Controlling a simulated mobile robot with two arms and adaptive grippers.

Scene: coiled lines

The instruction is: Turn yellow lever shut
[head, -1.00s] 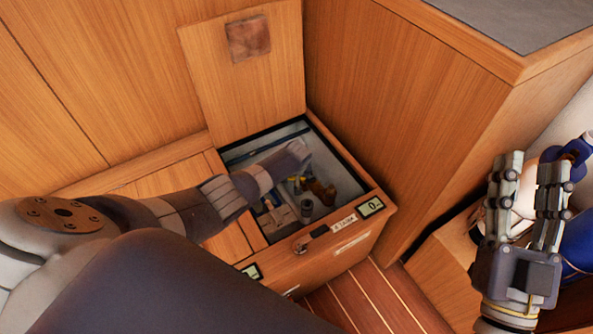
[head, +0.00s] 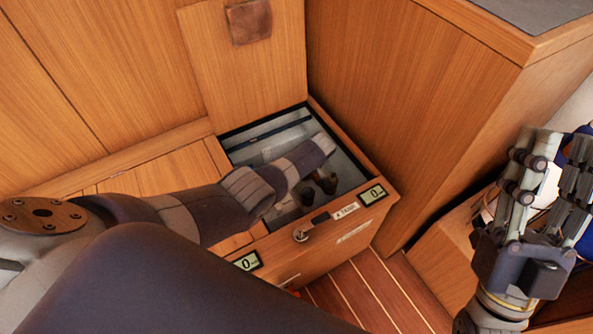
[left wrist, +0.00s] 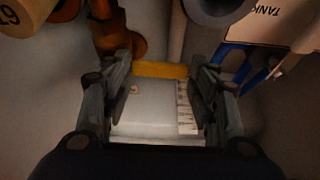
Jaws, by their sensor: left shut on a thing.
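The yellow lever (left wrist: 160,70) lies crosswise between the fingertips of my left gripper (left wrist: 163,82) in the left wrist view, beside a bronze valve fitting (left wrist: 118,38). My left gripper is shut on it. In the head view my left arm reaches into the open locker (head: 352,165), and its wrist hides the lever and the fingers. My right gripper (head: 548,160) is open and empty at the right of the head view, away from the locker.
In the left wrist view a blue handle (left wrist: 235,58) and a tank label (left wrist: 275,18) are close on the right. A pale block with a scale (left wrist: 150,108) lies below the lever. The raised lid (head: 240,75) stands behind the locker. A wooden cabinet (head: 420,110) walls its right side.

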